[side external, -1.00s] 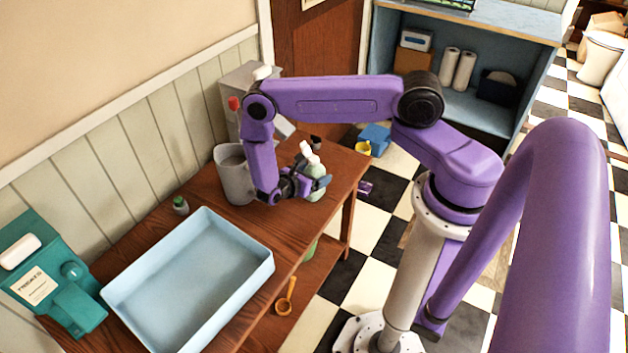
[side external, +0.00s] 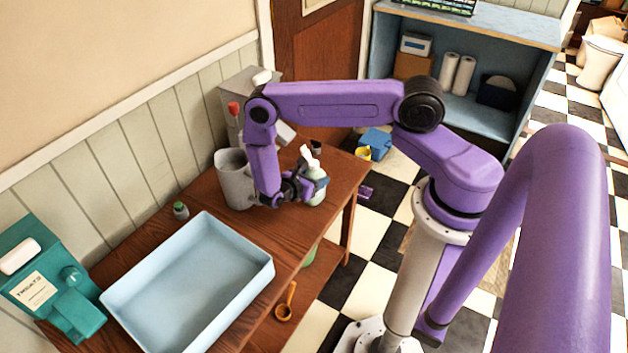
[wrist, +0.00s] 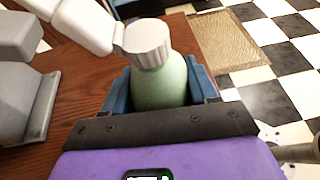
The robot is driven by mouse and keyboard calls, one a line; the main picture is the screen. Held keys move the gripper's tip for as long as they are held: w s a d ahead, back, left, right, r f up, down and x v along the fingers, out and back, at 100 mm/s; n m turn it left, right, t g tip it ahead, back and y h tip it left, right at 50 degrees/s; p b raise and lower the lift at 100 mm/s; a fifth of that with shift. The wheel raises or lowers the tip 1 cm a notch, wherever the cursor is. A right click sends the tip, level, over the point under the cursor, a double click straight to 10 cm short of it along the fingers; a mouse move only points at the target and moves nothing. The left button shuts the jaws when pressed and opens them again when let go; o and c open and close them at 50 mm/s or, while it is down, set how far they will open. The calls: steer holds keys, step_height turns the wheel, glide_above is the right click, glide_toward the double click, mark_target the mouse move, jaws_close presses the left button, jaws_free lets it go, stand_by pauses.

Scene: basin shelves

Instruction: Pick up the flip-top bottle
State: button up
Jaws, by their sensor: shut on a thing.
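A pale green bottle (side external: 318,191) with a white top is at the far right end of the wooden table. In the wrist view the bottle (wrist: 162,88) shows a ribbed whitish cap and sits between the blue fingers. My gripper (side external: 309,190) is shut on its body from the left side. The fingers (wrist: 160,92) lie on both sides of the bottle. The bottle looks close to upright. Its base is hidden, so I cannot tell whether it touches the table.
A grey pitcher (side external: 234,183) stands close left of my gripper. A light blue tray (side external: 190,285) fills the front of the table (side external: 165,230). A small dark green bottle (side external: 181,211) stands behind the tray. A teal dispenser (side external: 50,285) is at the left.

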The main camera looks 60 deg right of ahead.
steer(key=shift+r, duration=0.65)
steer(key=s+a+r, duration=0.2)
steer(key=s+r, duration=0.3)
steer(key=s, duration=0.1)
steer(key=s+a+r, duration=0.2)
steer(key=s+r, duration=0.4)
steer(key=s, duration=0.1)
steer(key=shift+a+r, duration=0.25)
steer(key=shift+a, duration=0.1)
steer(key=w+a+f+n+t+y, duration=0.25)
steer(key=w+a+n+t, duration=0.35)
steer(key=a, duration=0.4)
steer(key=w+a+f+n+t+y, duration=0.1)
steer(key=w+a+n+t+y, duration=0.25)
steer(key=w+a, duration=0.55)
steer(key=w+a+f+n+t+y, duration=0.1)
steer(key=w+a+n+t+y, duration=0.35)
steer(key=a, duration=0.65)
steer(key=w+a+f+n+y, duration=0.1)
steer(key=a+f+n, duration=0.1)
steer(key=a, duration=0.6)
steer(key=w+a+f+n, duration=0.2)
steer(key=a+f, duration=0.1)
steer(key=a, duration=0.5)
steer(key=shift+a+f+t+y, duration=0.2)
steer(key=shift+f+t+y, duration=0.05)
steer(key=shift+t+y, duration=0.15)
steer(key=shift+d, duration=0.15)
